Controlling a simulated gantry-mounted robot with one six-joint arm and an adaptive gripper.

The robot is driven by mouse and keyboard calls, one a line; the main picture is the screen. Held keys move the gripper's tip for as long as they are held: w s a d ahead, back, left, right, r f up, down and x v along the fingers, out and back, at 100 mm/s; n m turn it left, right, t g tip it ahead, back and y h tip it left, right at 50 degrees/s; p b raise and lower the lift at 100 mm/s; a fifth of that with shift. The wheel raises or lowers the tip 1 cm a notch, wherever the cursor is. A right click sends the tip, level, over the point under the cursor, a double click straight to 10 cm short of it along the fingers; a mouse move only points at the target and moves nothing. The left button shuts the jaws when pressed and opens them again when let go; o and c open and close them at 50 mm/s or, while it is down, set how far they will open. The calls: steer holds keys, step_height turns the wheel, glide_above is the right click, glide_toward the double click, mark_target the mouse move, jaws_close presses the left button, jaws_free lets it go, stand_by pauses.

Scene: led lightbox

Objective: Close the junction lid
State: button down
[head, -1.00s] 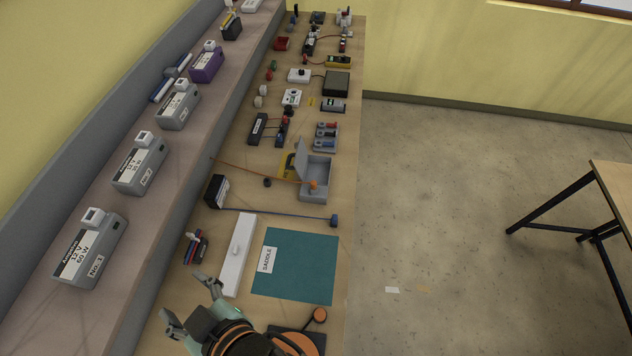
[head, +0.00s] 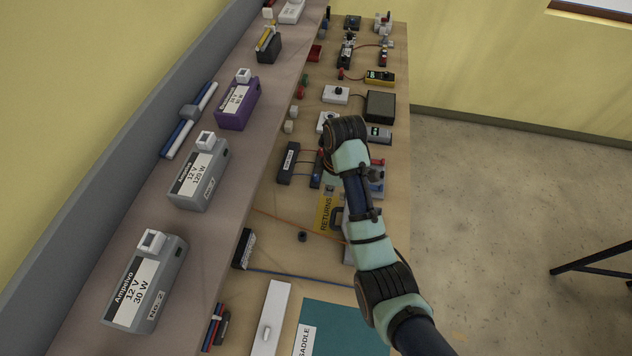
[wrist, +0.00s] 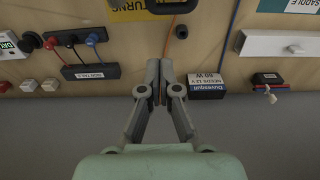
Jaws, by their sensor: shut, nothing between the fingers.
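The grey junction box (head: 349,256) is mostly hidden behind my arm in the head view. Only a strip of its side shows left of the arm. A dark grey piece (head: 337,219), perhaps part of its lid, shows just above that strip; I cannot tell the lid's angle. A dark piece at the top edge of the wrist view (wrist: 172,6) may be the same part. My gripper (wrist: 166,70) is shut and empty in the wrist view, apart from the bench items below it. In the head view my arm hides the gripper.
A black Duvesquil box (wrist: 206,88) lies right of my fingers in the wrist view. A black terminal strip (wrist: 90,72) lies left. A black knob (head: 302,236) and orange and blue cables lie near the junction box. The raised shelf (head: 215,225) bounds the bench's left side.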

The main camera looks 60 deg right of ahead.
mark_target(335, 215)
steer(key=s+f, duration=0.1)
steer(key=f, duration=0.2)
steer(key=s+f+p, duration=0.1)
steer(key=f, duration=0.2)
steer(key=s+f, duration=0.1)
steer(key=f, duration=0.2)
steer(key=shift+s+f+p, duration=0.1)
steer(key=shift+p, duration=0.25)
steer(key=shift+s+d, duration=0.1)
steer(key=shift+s, duration=0.2)
